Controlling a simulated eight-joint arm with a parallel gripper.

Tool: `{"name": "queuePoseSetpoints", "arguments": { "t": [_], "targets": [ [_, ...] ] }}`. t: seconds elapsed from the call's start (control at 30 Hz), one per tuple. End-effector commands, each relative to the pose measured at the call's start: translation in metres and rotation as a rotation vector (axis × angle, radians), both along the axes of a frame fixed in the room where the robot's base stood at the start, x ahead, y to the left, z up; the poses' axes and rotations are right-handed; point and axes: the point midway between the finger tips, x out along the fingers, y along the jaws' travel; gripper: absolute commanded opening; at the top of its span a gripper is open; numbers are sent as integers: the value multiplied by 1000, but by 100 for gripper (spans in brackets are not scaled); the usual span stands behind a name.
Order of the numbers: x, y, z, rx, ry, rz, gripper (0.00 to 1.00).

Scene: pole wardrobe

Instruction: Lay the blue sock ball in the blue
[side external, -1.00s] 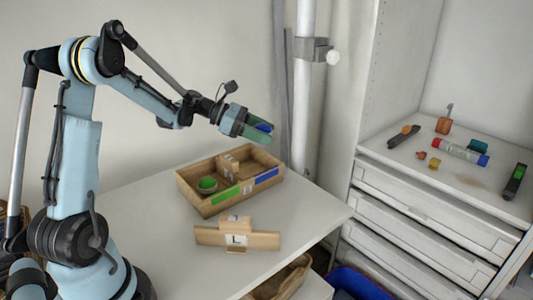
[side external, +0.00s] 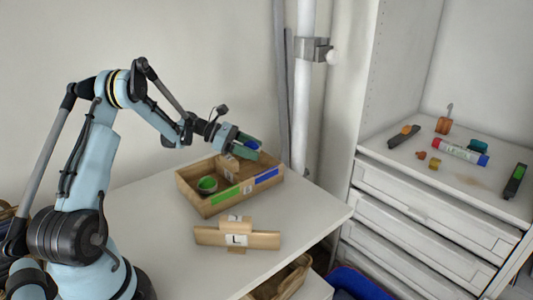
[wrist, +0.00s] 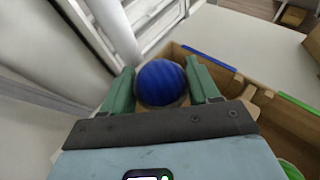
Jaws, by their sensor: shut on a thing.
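The blue sock ball (wrist: 161,83) sits between the two green fingers of my gripper (wrist: 162,88) in the wrist view. In the side view my gripper (side external: 248,150) is shut on it and holds it above the back part of a wooden tray (side external: 206,211); only a little blue shows there. The tray has a blue label (side external: 267,176) on the right of its front and a green label (side external: 226,197) on the left. A green ball (side external: 207,184) lies in the green-labelled side. The ball's exact height above the tray is hard to tell.
A wooden divider (side external: 229,165) stands inside the tray. A white pole (side external: 302,90) rises behind the table. Drawers with several small items on top stand at right.

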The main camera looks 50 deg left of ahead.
Motion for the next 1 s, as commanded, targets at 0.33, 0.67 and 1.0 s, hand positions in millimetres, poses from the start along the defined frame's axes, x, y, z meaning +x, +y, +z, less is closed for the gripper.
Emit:
{"name": "queuePoseSetpoints", "arguments": {
  "t": [0.33, 0.67, 1.0],
  "targets": [
    [0, 0, -5, 0, 0, 0, 31],
    [0, -1, -15, 8, 0, -2, 31],
    [0, -1, -15, 8, 0, -2, 86]
  ]
}}
